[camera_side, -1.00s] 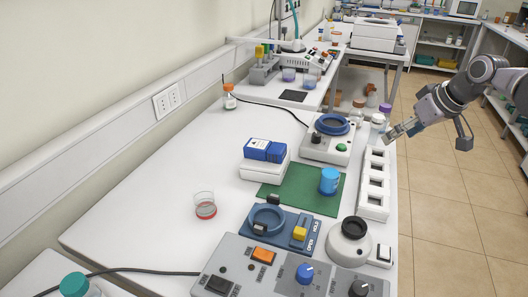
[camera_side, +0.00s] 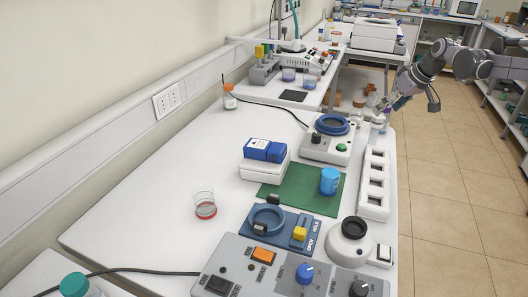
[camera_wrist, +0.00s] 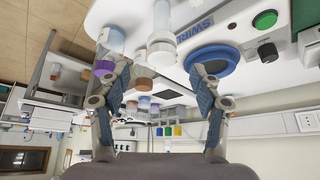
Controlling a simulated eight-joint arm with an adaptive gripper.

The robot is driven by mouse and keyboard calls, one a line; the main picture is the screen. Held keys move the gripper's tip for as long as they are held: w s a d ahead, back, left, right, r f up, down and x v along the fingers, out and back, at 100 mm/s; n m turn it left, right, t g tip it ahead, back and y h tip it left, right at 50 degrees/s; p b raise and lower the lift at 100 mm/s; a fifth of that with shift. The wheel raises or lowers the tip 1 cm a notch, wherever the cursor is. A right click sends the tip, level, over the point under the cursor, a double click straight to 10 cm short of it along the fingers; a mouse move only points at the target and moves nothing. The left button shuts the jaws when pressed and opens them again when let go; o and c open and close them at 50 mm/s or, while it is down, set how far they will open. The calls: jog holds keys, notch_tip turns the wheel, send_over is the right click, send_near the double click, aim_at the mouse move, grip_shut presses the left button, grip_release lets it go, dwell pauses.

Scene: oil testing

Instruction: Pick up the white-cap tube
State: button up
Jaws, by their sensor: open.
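In the wrist view, which is upside down, a pale tube (camera_wrist: 162,22) with a white cap (camera_wrist: 162,54) stands between the lines of my two fingers. My gripper (camera_wrist: 161,76) is open, with one finger on each side of the cap; I see no contact. In the side view my gripper (camera_side: 379,112) is at the far right edge of the bench, over the small containers (camera_side: 378,122) there, and partly hides them. I cannot pick out the white cap clearly in that view.
A purple-capped container (camera_wrist: 104,68) and a brown-orange cap (camera_wrist: 137,83) are close to my left finger in the wrist view. The swirl device (camera_side: 318,146) stands beside the tubes. A white rack (camera_side: 374,190) is nearer along the bench edge.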

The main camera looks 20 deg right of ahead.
aim_at(381, 117)
jog(key=shift+s+x, duration=0.1)
jog(key=shift+x, duration=1.6)
jog(key=shift+s+x, duration=0.15)
jog(key=shift+x, duration=1.5)
jog(key=shift+a+f, duration=0.15)
jog(key=c, duration=1.3)
